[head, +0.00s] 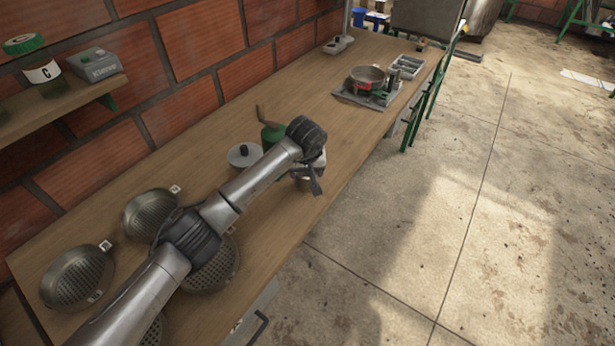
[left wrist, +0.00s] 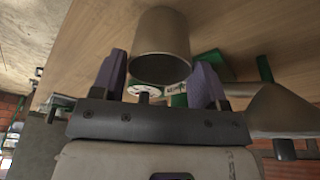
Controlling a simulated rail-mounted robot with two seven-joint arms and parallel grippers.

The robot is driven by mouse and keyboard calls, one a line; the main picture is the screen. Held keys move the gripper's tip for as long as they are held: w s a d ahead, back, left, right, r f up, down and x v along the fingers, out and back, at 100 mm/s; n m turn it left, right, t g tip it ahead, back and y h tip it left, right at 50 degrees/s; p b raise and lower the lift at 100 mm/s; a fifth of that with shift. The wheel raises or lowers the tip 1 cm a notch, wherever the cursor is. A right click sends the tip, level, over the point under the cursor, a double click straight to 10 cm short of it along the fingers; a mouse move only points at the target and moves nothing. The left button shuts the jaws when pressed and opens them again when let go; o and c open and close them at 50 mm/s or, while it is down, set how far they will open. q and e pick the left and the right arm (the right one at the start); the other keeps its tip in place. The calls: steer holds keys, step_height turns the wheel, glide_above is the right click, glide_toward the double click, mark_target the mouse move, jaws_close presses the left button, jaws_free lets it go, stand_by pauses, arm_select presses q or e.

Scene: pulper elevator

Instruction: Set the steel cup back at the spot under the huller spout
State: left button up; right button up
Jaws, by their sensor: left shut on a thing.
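The steel cup (left wrist: 160,38) sits between the two purple fingers of my left gripper (left wrist: 162,64) in the left wrist view. In the head view the left gripper (head: 310,178) is low over the wooden bench near its front edge, shut on the cup (head: 303,185), which is mostly hidden. I cannot tell whether the cup touches the bench. A green device with a crank handle (head: 270,132), likely the huller, stands just behind my wrist. Its spout is hidden by my arm. My right gripper is not in view.
A round grey lidded thing (head: 244,156) stands left of the green device. Several perforated pans (head: 78,277) lie on the near left bench. A scale with a pan (head: 367,78) stands farther along. The bench (head: 340,130) between is clear. A brick wall borders the back.

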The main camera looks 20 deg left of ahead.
arm_select(q)
steer(key=shift+w+a+f+b, duration=0.1)
steer(key=shift+w+a+b, duration=0.25)
steer(key=shift+w+b, duration=0.15)
steer(key=shift+w+a+b, duration=0.35)
steer(key=shift+w+b, duration=0.05)
steer(key=shift+w, duration=0.2)
steer(key=shift+w+a+b, duration=0.4)
steer(key=shift+w+b, duration=0.25)
steer(key=shift+w, duration=0.05)
steer(key=shift+w+a, duration=0.15)
steer(key=o, duration=1)
steer(key=shift+o, duration=0.2)
